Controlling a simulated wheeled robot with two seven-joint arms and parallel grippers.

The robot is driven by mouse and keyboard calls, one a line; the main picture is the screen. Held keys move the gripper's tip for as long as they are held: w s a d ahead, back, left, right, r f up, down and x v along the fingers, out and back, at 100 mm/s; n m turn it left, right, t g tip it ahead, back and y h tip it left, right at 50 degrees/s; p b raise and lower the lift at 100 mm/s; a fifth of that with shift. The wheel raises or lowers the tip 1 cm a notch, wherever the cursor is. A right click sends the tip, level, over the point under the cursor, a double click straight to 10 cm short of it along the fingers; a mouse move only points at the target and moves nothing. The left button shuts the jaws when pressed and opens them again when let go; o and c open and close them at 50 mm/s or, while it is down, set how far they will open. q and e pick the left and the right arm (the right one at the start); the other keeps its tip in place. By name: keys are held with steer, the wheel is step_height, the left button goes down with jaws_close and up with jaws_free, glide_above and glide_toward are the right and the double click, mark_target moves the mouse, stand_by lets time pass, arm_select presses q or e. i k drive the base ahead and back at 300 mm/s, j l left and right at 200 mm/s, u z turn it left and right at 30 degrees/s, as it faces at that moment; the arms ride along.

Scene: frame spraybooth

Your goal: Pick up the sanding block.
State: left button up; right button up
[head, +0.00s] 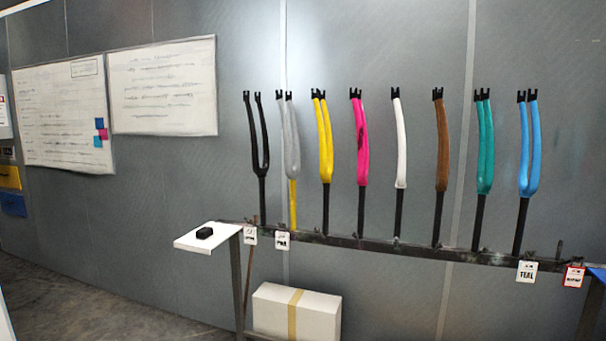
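A small dark block (204,233), which looks like the sanding block, lies on a small white shelf (190,245) at the left end of the fork rack. Nothing touches it from above and its top and front sides show. Neither of my grippers is in the head view.
A dark rail (400,246) holds several upright bike forks in different colours right of the shelf, with small tags hanging from it. A taped white carton (297,312) stands below. Whiteboards hang on the grey wall (250,60). Floor at the lower left (100,305) is clear.

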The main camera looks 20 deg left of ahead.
mark_target(206, 232)
steer(key=i+j, duration=0.45)
steer(key=j, duration=0.2)
steer(key=i+j+u, duration=0.15)
steer(key=i+j, duration=0.35)
steer(key=j, duration=0.1)
